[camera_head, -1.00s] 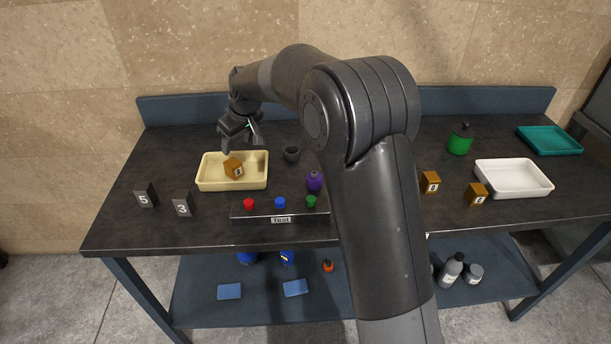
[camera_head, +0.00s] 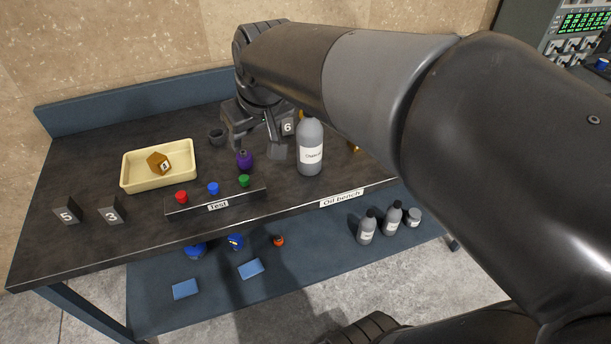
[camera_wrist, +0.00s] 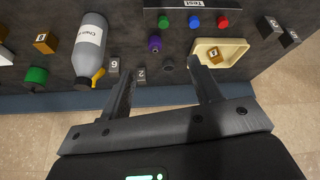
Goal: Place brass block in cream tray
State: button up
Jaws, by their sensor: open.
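A brass block (camera_head: 157,162) with a numbered face sits inside the cream tray (camera_head: 190,177) at the left of the bench. In the wrist view the block (camera_wrist: 213,53) and the cream tray (camera_wrist: 238,46) show at the upper right. My gripper (camera_head: 256,145) is open and empty, right of the tray and apart from it, over the back of the bench. Its two fingers show spread in the wrist view (camera_wrist: 160,76). Another brass block (camera_wrist: 46,42) shows at the wrist view's upper left.
A grey bottle (camera_head: 310,148) stands near my gripper. A purple bottle (camera_head: 244,161) and dark cup (camera_head: 216,135) are closer to the tray. A button panel (camera_head: 215,200) lies along the front. Number blocks 5 (camera_head: 67,211) and 3 (camera_head: 112,211) stand left. My arm hides the bench's right side.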

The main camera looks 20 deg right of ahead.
jog(key=s+d+f+m, duration=0.1)
jog(key=s+d+f, duration=0.1)
jog(key=s, duration=0.5)
jog(key=s+d+f+m+h, duration=0.1)
jog(key=s+d+f+m, duration=0.1)
jog(key=s+d, duration=0.2)
jog(key=s, duration=0.3)
jog(key=shift+r, duration=0.1)
